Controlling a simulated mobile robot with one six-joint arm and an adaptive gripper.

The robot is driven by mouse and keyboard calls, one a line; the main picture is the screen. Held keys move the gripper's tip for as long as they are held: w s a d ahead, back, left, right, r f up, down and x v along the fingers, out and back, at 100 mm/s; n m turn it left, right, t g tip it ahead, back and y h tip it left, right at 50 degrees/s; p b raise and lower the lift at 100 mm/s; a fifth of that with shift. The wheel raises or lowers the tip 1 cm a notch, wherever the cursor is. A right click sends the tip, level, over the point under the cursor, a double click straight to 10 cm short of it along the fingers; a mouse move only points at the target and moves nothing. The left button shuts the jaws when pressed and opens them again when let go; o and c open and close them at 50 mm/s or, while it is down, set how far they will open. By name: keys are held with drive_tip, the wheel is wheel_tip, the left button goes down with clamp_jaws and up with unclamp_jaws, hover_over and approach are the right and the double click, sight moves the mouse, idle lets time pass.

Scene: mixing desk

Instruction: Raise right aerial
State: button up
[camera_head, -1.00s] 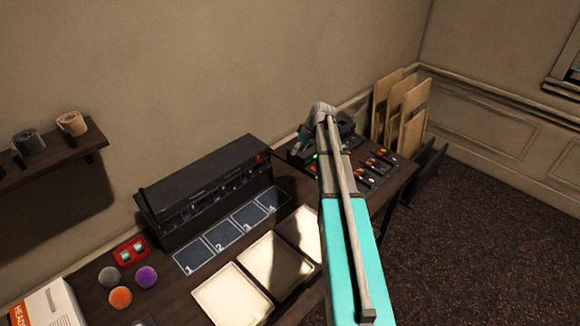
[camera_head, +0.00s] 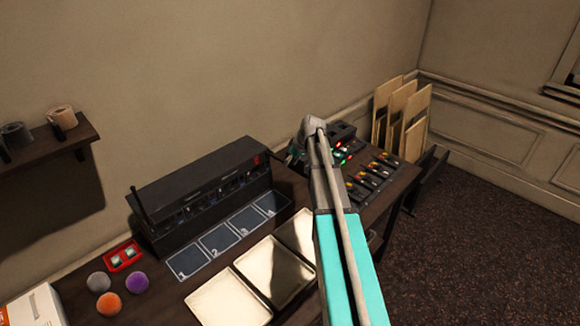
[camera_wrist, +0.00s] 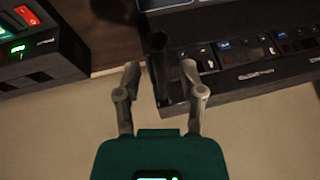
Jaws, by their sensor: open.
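A long black receiver (camera_head: 205,190) stands on the desk against the wall. A thin dark aerial (camera_head: 139,206) sticks up at its left end. In the wrist view, the receiver (camera_wrist: 260,85) fills the upper right. A dark rod (camera_wrist: 158,45), which looks like the right aerial, stands beside the receiver's end. My gripper (camera_wrist: 161,67) is open, with its two fingers on either side of this rod. I cannot tell whether they touch it. In the head view, my arm hides most of the gripper, and I cannot make out the right aerial.

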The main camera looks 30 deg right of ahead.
idle(0.3)
clamp_jaws()
drive_tip(key=shift+a, duration=0.15)
drive_tip(key=shift+d, duration=0.25)
